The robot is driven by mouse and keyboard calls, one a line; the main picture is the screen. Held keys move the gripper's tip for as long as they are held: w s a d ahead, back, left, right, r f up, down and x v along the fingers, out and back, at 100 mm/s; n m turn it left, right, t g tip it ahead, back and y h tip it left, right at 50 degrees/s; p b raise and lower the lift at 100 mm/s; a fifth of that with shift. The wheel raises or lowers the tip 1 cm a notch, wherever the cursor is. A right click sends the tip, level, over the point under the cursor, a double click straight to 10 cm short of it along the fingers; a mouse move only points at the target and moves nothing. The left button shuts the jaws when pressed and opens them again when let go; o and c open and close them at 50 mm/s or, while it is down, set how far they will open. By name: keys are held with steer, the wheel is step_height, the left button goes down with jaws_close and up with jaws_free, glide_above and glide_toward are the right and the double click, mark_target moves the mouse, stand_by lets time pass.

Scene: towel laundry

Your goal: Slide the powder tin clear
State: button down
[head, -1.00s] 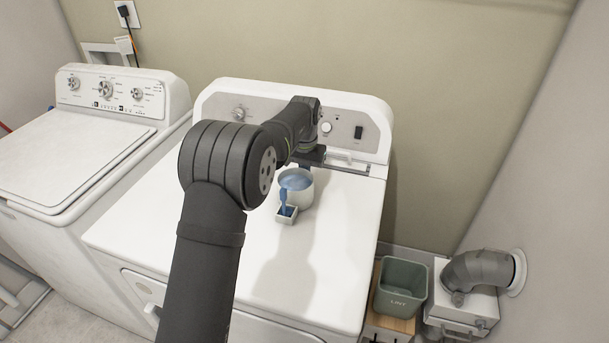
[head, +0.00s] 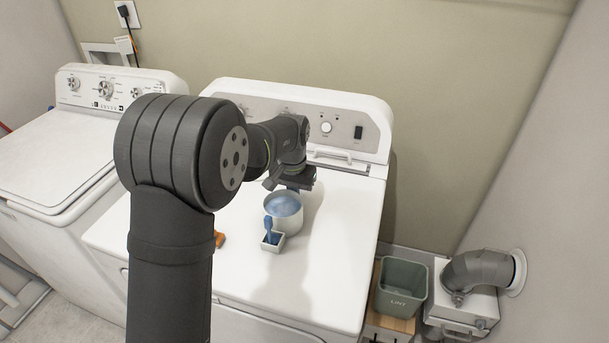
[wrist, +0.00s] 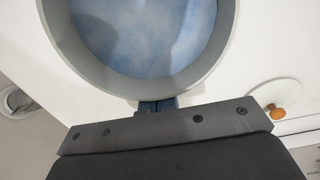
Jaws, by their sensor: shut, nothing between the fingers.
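The powder tin (head: 283,222) is a round, pale tin of blue powder on the white dryer top. A small square box (head: 272,244) with a blue scoop (head: 269,228) is at its front side; I cannot tell if they are joined. My gripper (head: 296,187) is shut and empty, low at the tin's back side, its tips largely hidden in the head view. In the wrist view the shut dark fingertips (wrist: 157,105) are at the tin's rim (wrist: 150,90); whether they touch is unclear.
A white handle (head: 340,158) is set at the back of the dryer top (head: 335,230), before the control panel. An orange item (head: 219,239) shows partly behind my arm. A green bin (head: 402,285) stands right of the dryer. The top's right side is clear.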

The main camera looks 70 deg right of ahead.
mark_target(282, 220)
steer(key=a, duration=0.8)
steer(key=shift+a, duration=0.3)
steer(key=shift+d, duration=0.5)
steer(key=d, duration=0.2)
steer(key=shift+d, duration=0.4)
steer(key=shift+d+r, duration=0.25)
steer(key=shift+r, duration=0.6)
step_height(282, 220, up, 8)
steer(key=shift+a+r, duration=0.15)
steer(key=shift+r, duration=0.05)
steer(key=shift+f, duration=0.1)
